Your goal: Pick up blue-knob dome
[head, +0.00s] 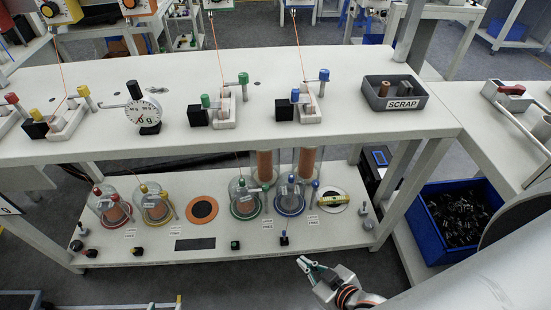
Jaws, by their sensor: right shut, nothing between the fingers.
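The blue-knob dome (289,199) is a clear glass dome with a blue knob and a blue ring at its base. It stands upright on the lower white shelf, right of the green-knob dome (243,202), with a copper-coloured column behind it. My right gripper (304,262) is at the bottom of the view, in front of the shelf and apart from the dome. Its fingers are together with nothing between them. My left gripper is not in view.
The upper bench (200,151) overhangs the shelf and carries knobbed devices and a SCRAP tray (397,103). Red-knob (110,207) and yellow-knob (155,209) domes stand left on the shelf. A small blue-topped part (284,240) stands in front. A blue bin (435,250) is at right.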

